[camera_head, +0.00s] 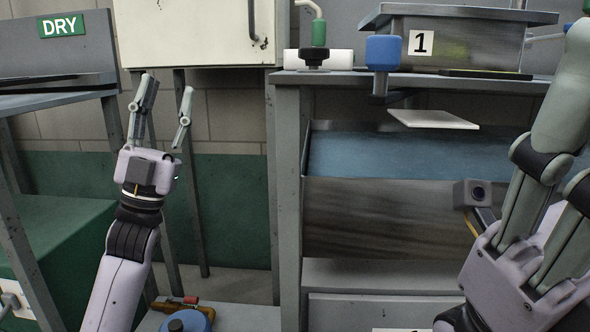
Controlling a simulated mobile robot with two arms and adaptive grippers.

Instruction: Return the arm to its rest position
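My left gripper (169,84) points up at the left, in front of the grey block wall and below the cream cabinet. Its two fingers are spread apart with nothing between them. My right gripper (548,190) is large and close at the right edge. One finger reaches up past the numbered bin, and the other runs out of the picture. Its fingertips are cut off or unclear, so its opening and anything between the fingers cannot be told.
A rack (287,180) with a blue basin (400,152) stands in the middle. Above it are a bin marked 1 (455,45), a blue knob (383,52) and a white board (432,119). A DRY-marked rack (60,62) stands left. A cream cabinet (190,35) hangs above.

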